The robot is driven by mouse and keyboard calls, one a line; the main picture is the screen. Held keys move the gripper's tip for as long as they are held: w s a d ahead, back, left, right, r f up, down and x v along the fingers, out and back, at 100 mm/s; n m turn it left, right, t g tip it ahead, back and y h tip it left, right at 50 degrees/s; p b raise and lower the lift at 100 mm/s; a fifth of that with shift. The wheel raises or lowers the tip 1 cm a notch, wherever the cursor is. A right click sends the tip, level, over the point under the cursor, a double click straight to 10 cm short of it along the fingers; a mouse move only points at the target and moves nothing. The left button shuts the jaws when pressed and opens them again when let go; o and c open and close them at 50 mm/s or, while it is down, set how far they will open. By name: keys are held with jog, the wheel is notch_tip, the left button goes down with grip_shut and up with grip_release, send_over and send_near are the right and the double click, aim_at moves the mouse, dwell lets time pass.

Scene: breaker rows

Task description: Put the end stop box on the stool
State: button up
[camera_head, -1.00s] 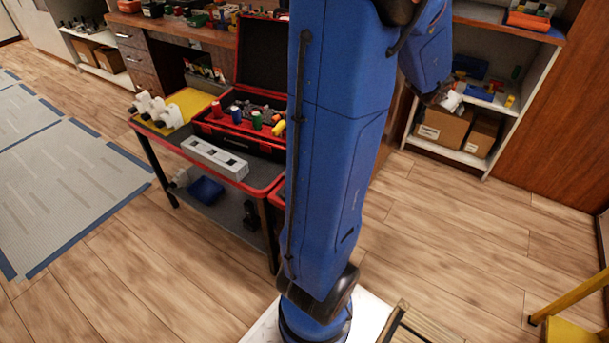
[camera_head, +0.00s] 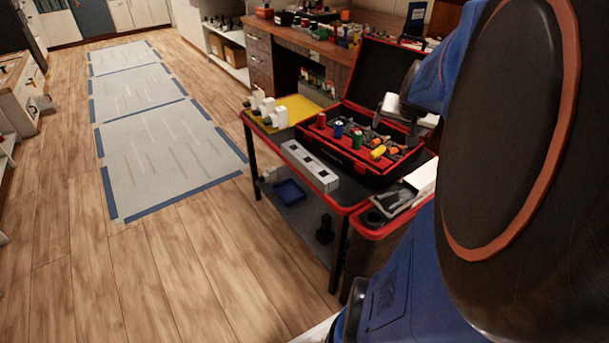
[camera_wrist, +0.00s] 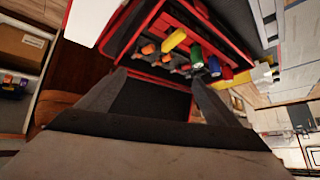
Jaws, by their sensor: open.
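My gripper (camera_head: 407,112) shows in the head view at the end of my blue arm, in front of the open tool case (camera_head: 358,166). In the wrist view my gripper (camera_wrist: 158,92) has its two fingers spread apart with nothing between them. The tool case also lies beyond the fingers there (camera_wrist: 222,32). I cannot make out which thing is the end stop box; no label is readable. No stool can be picked out in the current views. My arm hides the right side of the head view.
A red-edged cart (camera_head: 283,148) carries the case, a grey slotted block (camera_head: 310,165) and white parts (camera_head: 264,108) on a yellow mat. A workbench (camera_head: 305,42) stands behind. Wooden floor at left is open.

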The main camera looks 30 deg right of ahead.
jog(key=s+a+n+y, duration=0.1)
jog(key=a+n+y, duration=0.3)
jog(key=a, duration=1.5)
jog(key=s+a+f+n+g+y, duration=0.1)
jog(key=s+a+n, duration=0.4)
jog(key=s+a, duration=0.5)
jog(key=shift+a+f+n+g, duration=0.4)
jog(key=shift+a+f, duration=0.25)
jog(key=shift+a, duration=0.1)
